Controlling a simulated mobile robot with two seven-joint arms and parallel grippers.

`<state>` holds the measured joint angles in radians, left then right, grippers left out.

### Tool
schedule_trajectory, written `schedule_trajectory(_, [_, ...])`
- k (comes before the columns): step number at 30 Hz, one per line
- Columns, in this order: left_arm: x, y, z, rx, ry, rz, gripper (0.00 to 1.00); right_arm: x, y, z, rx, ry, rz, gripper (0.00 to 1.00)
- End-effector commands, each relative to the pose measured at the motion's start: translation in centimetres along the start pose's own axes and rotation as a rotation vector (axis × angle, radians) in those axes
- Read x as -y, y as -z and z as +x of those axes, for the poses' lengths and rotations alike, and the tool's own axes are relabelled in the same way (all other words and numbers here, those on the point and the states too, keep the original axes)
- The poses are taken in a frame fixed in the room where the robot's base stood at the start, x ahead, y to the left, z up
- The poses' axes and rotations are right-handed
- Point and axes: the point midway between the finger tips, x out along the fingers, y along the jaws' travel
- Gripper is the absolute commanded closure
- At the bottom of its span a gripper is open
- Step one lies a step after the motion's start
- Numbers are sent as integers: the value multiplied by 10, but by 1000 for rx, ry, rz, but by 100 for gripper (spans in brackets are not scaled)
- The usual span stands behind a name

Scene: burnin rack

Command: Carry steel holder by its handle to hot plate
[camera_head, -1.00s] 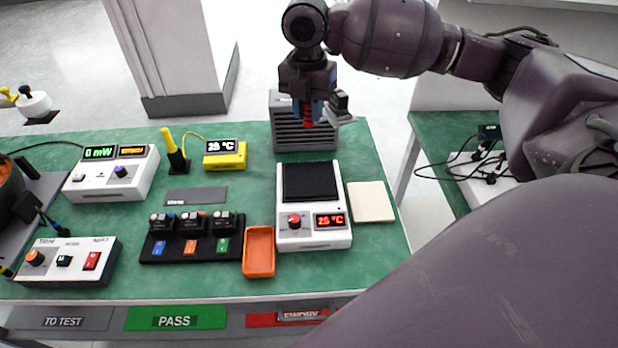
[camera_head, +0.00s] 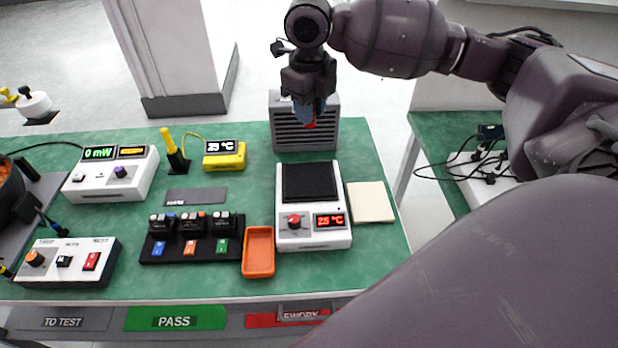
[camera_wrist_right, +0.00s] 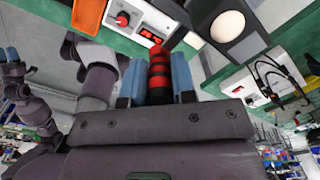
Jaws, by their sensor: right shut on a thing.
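My right gripper (camera_head: 308,112) is over the far part of the green table, in front of the grey slatted box. In the right wrist view its two blue fingers (camera_wrist_right: 158,82) are shut on a red-and-black banded handle (camera_wrist_right: 160,72), the steel holder's handle. A red bit of it (camera_head: 311,124) shows below the fingers in the head view. The holder's body is hard to make out. The hot plate (camera_head: 312,235) is white with a bare black top and reads about 25 °C; the gripper is beyond it. My left gripper (camera_wrist_right: 10,55) shows small at the wrist view's left edge.
A beige pad (camera_head: 370,202) lies right of the hot plate, an orange tray (camera_head: 259,251) to its left. The slatted box (camera_head: 283,132) stands behind. A black rack (camera_head: 170,252) with small modules is further left. Cables lie on the right-hand table.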

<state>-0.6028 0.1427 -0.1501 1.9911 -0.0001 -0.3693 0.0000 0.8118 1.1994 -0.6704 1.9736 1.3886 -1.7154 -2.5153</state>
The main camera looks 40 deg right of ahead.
Motion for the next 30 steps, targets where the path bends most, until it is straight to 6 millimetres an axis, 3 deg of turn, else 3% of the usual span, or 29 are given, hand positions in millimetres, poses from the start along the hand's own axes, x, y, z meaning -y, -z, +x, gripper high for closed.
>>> schedule_trajectory(5, [0,-5,2,5,-1,0,57,-1,1,25,-6,-2,-16,100])
schedule_trajectory(18, [-3,-3,11,-6,-5,3,57,-3,1,118,-5,-2,-13,100])
schedule_trajectory(22, [-3,-4,12,-5,-6,4,57,-3,0,136,-3,-2,-13,100])
schedule_trajectory(30, [-3,-7,12,0,-6,5,57,-3,1,150,-2,0,-13,100])
